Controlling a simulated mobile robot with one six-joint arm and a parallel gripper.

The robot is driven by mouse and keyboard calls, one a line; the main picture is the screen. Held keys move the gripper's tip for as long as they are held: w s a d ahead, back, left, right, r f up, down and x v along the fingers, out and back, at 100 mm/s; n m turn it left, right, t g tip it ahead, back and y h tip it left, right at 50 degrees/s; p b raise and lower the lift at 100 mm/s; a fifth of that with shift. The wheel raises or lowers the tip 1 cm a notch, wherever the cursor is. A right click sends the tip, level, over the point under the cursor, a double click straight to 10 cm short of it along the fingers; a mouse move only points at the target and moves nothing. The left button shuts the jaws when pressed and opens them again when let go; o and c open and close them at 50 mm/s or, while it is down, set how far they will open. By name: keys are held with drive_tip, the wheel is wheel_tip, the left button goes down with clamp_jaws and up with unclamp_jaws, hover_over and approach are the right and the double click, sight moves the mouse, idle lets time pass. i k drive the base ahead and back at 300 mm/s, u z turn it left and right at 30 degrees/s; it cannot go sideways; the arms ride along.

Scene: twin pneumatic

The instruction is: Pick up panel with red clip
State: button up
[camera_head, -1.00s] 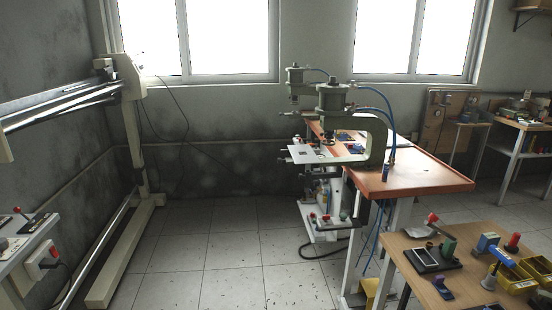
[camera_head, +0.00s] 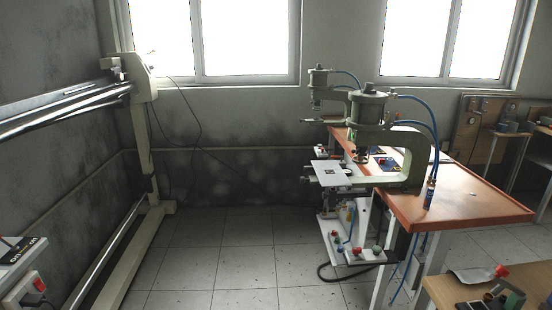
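No panel with a red clip can be made out for certain. A small table (camera_head: 440,292) at the lower right, cut off by the frame edge, carries a grey flat piece with a red part (camera_head: 484,273) at its end; I cannot tell whether this is the panel. A dark item and a green block (camera_head: 512,297) lie beside it. My gripper is not in view.
Two green C-frame presses (camera_head: 405,160) stand on an orange-topped bench (camera_head: 455,205) right of centre. A white board with coloured buttons (camera_head: 352,256) sits low in front. A pale upright frame (camera_head: 140,130) with rails stands left. Tiled floor (camera_head: 220,260) between is clear.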

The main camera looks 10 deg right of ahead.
sight(388, 164)
drive_tip(key=u, duration=0.25)
drive_tip(key=i, duration=3.55)
